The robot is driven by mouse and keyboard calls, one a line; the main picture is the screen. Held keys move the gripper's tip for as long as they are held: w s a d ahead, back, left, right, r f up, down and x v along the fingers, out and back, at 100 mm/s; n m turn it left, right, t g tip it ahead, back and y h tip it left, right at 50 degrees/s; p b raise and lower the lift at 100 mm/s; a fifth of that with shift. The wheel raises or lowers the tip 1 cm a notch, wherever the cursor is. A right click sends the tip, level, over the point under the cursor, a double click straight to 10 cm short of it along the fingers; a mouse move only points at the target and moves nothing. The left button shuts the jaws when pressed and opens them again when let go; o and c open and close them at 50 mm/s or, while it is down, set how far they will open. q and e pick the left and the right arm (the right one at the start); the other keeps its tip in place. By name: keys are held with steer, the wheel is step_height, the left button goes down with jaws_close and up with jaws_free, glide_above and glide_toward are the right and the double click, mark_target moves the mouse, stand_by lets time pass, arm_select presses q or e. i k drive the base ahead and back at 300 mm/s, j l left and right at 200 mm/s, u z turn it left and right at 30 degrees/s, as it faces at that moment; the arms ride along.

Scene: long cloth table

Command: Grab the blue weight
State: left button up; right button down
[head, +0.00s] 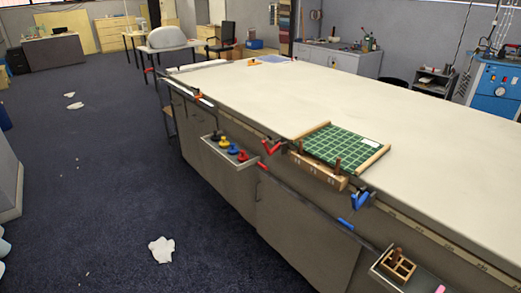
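A narrow grey tray (208,143) hangs on the side of the long table and holds a row of small coloured weights. The blue weight (233,149) appears to be the small dark-blue piece in this row, between a yellow weight (224,142) and a red weight (242,157). A dark weight (215,135) stands at the far end of the row. The pieces are small, so their shapes are hard to make out. Neither of my grippers shows in the head view.
The long cloth table (300,90) fills the right side. A wooden box (397,264) sits lower right. Paper scraps (162,250) lie on open carpet.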

mark_target(233, 151)
steer(key=i+j+z, duration=0.4)
steer(key=j, duration=0.2)
steer(key=i+j+z, duration=0.45)
steer(key=j, duration=0.25)
